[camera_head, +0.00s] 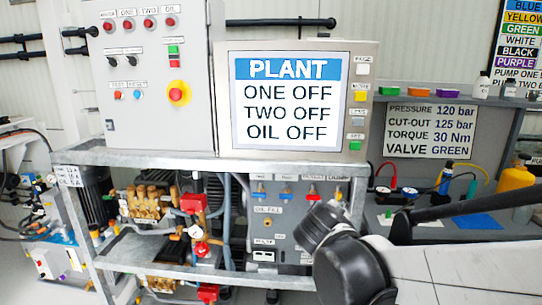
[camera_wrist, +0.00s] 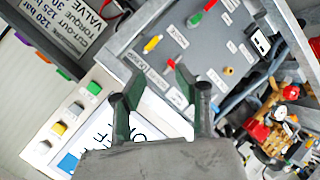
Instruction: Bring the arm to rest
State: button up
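My gripper (camera_wrist: 155,75) shows in the wrist view with its two dark fingers spread apart and nothing between them. Behind the fingers lie the grey valve panel (camera_wrist: 218,60) and part of the lit screen (camera_wrist: 150,122), both seen tilted. In the head view my arm reaches in from the right edge and its dark joints stand in front of the bench's lower right part. I cannot make out the gripper's fingers in the head view.
The plant display (camera_head: 292,100) reads ONE OFF, TWO OFF, OIL OFF. A control cabinet (camera_head: 150,75) stands left of it. Pumps and pipes (camera_head: 150,200) fill the frame below. A side bench (camera_head: 455,228) with small tools and a blue mat (camera_head: 478,221) is at the right.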

jog(key=s+d+m+g+y+p, duration=0.2)
jog(key=s+m, duration=0.2)
jog(key=s, duration=0.8)
jog(key=s+d+m+g+y+p, duration=0.2)
jog(key=s+m+g+p, duration=0.1)
jog(key=s, duration=0.9)
jog(key=shift+d+r+m, duration=0.15)
jog(key=shift+d+m, duration=0.15)
jog(key=shift+m, duration=0.1)
